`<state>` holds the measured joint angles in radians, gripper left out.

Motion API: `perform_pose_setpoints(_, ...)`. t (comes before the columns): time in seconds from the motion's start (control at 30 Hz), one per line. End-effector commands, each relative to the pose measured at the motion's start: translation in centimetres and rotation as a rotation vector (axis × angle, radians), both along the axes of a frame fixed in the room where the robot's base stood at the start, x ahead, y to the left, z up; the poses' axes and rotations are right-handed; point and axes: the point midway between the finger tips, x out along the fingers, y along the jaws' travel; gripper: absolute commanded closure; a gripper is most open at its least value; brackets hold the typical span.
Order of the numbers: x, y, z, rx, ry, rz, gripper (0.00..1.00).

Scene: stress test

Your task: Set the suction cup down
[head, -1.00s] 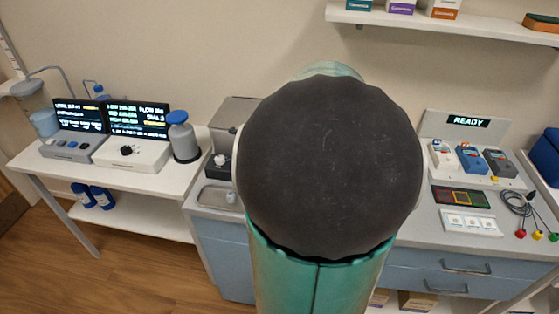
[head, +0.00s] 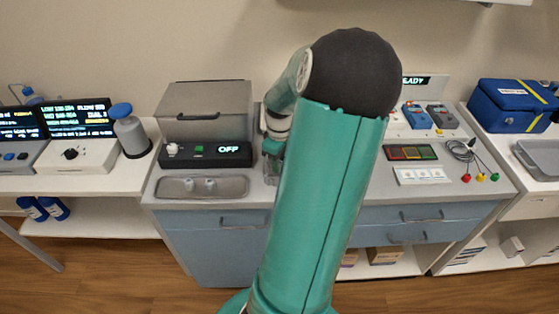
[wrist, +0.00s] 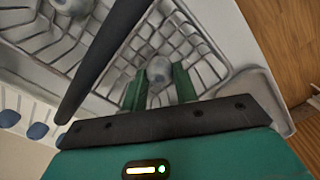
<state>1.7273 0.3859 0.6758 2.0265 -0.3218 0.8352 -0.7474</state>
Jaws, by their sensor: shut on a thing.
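My gripper (wrist: 159,80) shows in the wrist view with its two green fingers on either side of a small pale grey rounded piece, the suction cup (wrist: 158,68). The fingers are shut on it. Behind it is a grey surface with a grid of ridges (wrist: 200,45). I cannot tell whether the cup touches that surface. In the head view my gripper (head: 271,150) is low over the counter, right of the box with the OFF display, partly hidden by my arm. The cup in it cannot be made out there.
A metal tray (head: 240,187) on the counter holds two small pale pieces (head: 199,185). Behind it stand a grey lidded box (head: 205,105) and a black OFF panel (head: 178,161). Right of my arm are a colored pad (head: 410,153), leads (head: 465,150) and a blue bag (head: 512,108).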

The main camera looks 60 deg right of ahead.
Motion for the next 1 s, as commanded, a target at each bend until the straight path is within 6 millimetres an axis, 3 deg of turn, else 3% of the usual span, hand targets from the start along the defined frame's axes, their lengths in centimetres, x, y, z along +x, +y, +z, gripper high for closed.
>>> perform_pose_setpoints(0.37, 0.1, 0.0, -0.5, 0.0, 0.0, 0.001, 0.92)
perform_pose_setpoints(0.4, 0.1, 0.0, -0.6, -0.001, -0.001, 0.001, 0.69)
perform_pose_setpoints(0.5, 0.0, 0.0, -0.6, -0.001, -0.001, 0.001, 0.49)
perform_pose_setpoints(0.87, 0.0, 0.0, -0.3, -0.002, -0.001, 0.0, 0.49)
perform_pose_setpoints(1.0, 0.0, -0.1, 1.4, -0.006, 0.001, -0.001, 0.49)
